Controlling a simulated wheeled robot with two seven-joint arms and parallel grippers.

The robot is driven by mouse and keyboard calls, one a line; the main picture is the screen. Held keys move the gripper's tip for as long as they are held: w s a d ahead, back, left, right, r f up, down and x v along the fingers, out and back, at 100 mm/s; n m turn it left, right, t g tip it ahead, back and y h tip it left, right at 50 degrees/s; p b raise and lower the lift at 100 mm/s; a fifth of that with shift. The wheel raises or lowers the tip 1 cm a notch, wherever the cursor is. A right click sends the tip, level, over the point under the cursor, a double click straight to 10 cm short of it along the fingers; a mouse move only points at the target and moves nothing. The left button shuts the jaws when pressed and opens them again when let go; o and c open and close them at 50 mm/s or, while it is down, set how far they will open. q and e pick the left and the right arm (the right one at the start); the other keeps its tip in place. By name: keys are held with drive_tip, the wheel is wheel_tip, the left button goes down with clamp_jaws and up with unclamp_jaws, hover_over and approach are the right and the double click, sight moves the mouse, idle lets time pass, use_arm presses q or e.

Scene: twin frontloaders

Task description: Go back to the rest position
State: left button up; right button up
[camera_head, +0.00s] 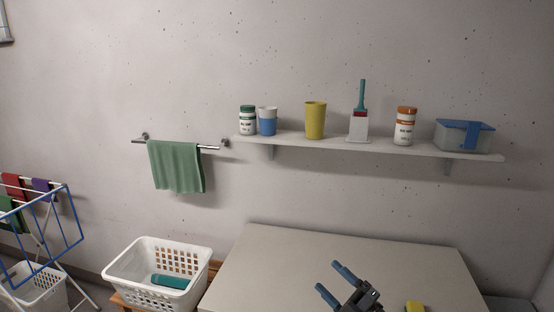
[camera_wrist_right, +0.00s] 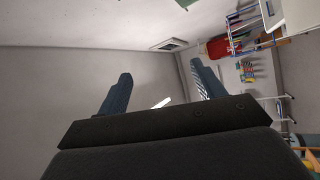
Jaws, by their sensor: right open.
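My right gripper (camera_head: 332,283) shows at the bottom of the head view, in front of the pale table top (camera_head: 270,262). Its two blue fingers are spread apart with nothing between them. In the right wrist view the same open fingers (camera_wrist_right: 160,92) frame a bare wall, tilted in the picture. My left gripper is in neither view.
A yellow object (camera_head: 414,306) is at the bottom edge by the table. A white basket (camera_head: 124,267) holding a teal item stands left of the table. A wall shelf (camera_head: 285,141) carries several containers. A drying rack (camera_head: 68,232) stands at far left.

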drive_tip(key=s+d+f+m+h, duration=0.4)
drive_tip(key=d+f+m+h, duration=0.15)
drive_tip(key=m+h, duration=0.35)
drive_tip(key=s+d+f+m+h, duration=0.45)
drive_tip(key=f+m+h, duration=0.3)
drive_tip(key=m, duration=0.25)
drive_tip(key=s+a+f+m+g+y, duration=0.1)
drive_tip(key=s+f+g, duration=0.5)
drive_tip(key=s, duration=0.5)
drive_tip(key=s+a+f+m+g+y, duration=0.1)
drive_tip(key=s+a+f+m+g, duration=0.1)
drive_tip(key=s+f+g, duration=0.75)
wheel_tip(320, 180, down, 22)
drive_tip(key=a+t, duration=0.1)
drive_tip(key=t, duration=0.1)
drive_tip(key=s+f, duration=0.4)
drive_tip(key=f, duration=0.6)
drive_tip(key=s+a+f, duration=0.1)
drive_tip(key=s+f, duration=0.3)
drive_tip(key=f, duration=0.6)
drive_tip(key=shift+n, duration=0.3)
